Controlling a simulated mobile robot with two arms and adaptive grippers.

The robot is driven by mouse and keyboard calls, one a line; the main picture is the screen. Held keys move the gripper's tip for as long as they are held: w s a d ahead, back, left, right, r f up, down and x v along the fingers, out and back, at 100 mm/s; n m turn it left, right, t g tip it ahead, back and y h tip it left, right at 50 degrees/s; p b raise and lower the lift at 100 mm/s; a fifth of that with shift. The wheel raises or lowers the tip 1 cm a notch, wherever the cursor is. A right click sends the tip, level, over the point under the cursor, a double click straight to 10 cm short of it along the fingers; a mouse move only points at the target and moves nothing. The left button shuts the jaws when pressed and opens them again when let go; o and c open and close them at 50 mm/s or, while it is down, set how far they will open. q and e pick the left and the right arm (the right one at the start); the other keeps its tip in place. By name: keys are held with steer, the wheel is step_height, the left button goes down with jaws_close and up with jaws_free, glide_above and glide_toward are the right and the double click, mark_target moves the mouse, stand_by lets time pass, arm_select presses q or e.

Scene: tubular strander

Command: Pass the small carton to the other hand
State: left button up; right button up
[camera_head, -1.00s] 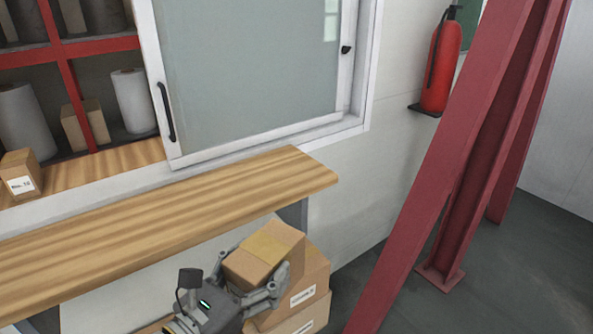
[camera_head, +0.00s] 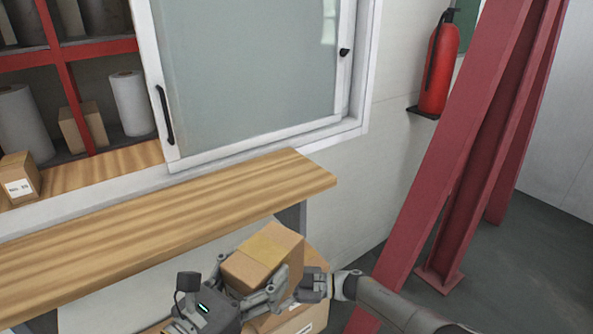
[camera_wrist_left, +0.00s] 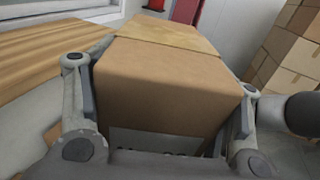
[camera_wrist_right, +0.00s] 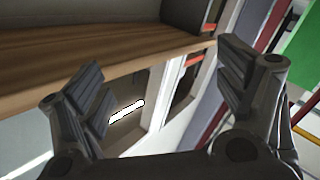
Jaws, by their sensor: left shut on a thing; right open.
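The small carton (camera_head: 262,252), brown with a paler tape band, is held just in front of the wooden counter. My left gripper (camera_head: 254,284) is shut on it, with a finger on either side; the left wrist view shows the carton (camera_wrist_left: 165,95) between the fingers. My right gripper (camera_head: 314,284) has its arm coming in from the right and sits close to the right of the carton. In the right wrist view its fingers (camera_wrist_right: 165,88) are spread and nothing is between them. I cannot tell whether it touches the carton.
A wooden counter (camera_head: 160,215) runs under the sliding window (camera_head: 250,80). Stacked cartons (camera_head: 306,322) stand below the held one, partly hidden. A labelled box (camera_head: 20,178) sits on the window ledge. A red steel column (camera_head: 440,150) and a fire extinguisher (camera_head: 438,70) stand at the right.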

arm_select(q)
steer(key=shift+r, duration=0.1)
arm_select(e)
step_height(320, 180, up, 8)
steer(key=s+d+n+g+h, duration=0.2)
steer(key=n+g, duration=0.3)
steer(key=g, duration=0.1)
steer(key=n+g+h, duration=0.2)
steer(key=g+h, duration=0.2)
steer(key=h, duration=0.6)
glide_toward(264, 248)
steer(key=v, duration=0.3)
steer(key=shift+t, duration=0.3)
steer(key=shift+s+r+x, duration=0.1)
steer(key=shift+s+x, duration=0.05)
steer(key=shift+x, duration=2.7)
steer(key=shift+s+r+x, duration=0.1)
steer(key=shift+s+x, duration=0.05)
steer(key=shift+x, duration=2.75)
